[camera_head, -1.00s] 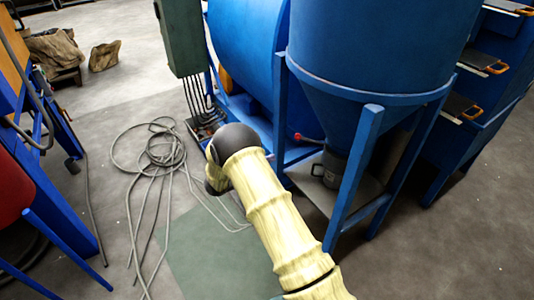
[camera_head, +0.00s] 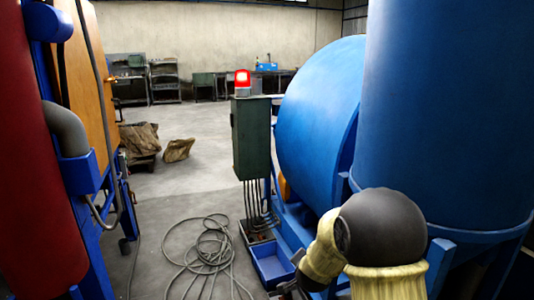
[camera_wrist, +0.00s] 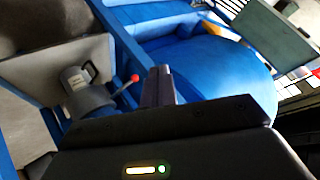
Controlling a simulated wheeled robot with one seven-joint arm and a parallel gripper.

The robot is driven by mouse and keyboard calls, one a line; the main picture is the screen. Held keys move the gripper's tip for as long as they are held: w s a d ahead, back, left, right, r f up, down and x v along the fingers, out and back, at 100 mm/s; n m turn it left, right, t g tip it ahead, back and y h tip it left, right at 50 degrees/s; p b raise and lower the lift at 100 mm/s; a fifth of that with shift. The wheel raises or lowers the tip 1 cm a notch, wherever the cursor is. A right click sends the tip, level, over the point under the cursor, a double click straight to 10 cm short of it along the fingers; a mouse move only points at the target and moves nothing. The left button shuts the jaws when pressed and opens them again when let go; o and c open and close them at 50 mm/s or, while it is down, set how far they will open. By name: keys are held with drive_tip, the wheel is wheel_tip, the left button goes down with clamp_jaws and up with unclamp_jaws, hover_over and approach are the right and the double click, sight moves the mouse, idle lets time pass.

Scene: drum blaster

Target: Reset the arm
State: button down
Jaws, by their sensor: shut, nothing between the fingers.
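My gripper (camera_wrist: 160,86) shows in the wrist view as dark fingers pressed together above the dark gripper body, with nothing between them. Behind it are the blue drum machine and its red-knobbed lever (camera_wrist: 134,78). In the head view my arm, in a pale yellow sleeve with a black joint, is at the lower right, in front of the blue machine. The arm hides the lower part of the machine there, and my gripper cannot be made out clearly in that view.
The blue drum (camera_head: 318,120) and tall blue hopper (camera_head: 445,110) stand close on the right. A green control box (camera_head: 251,140) carries a lit red lamp (camera_head: 242,79). Loose cable (camera_head: 208,250) lies on the floor. Red and blue equipment stands at left; open floor lies between.

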drive_tip(key=s+d+n+g+y, duration=0.25)
drive_tip(key=s+n+g, duration=0.6)
drive_tip(key=s, duration=1.85)
wheel_tip(320, 180, up, 35)
drive_tip(key=n+t+p, duration=0.1)
drive_tip(key=p, duration=3.3)
drive_tip(key=shift+w+d+h, duration=0.15)
drive_tip(key=shift+w+h, duration=0.15)
drive_tip(key=shift+h, duration=0.15)
drive_tip(key=shift+f, duration=0.1)
drive_tip(key=shift+s+d, duration=0.1)
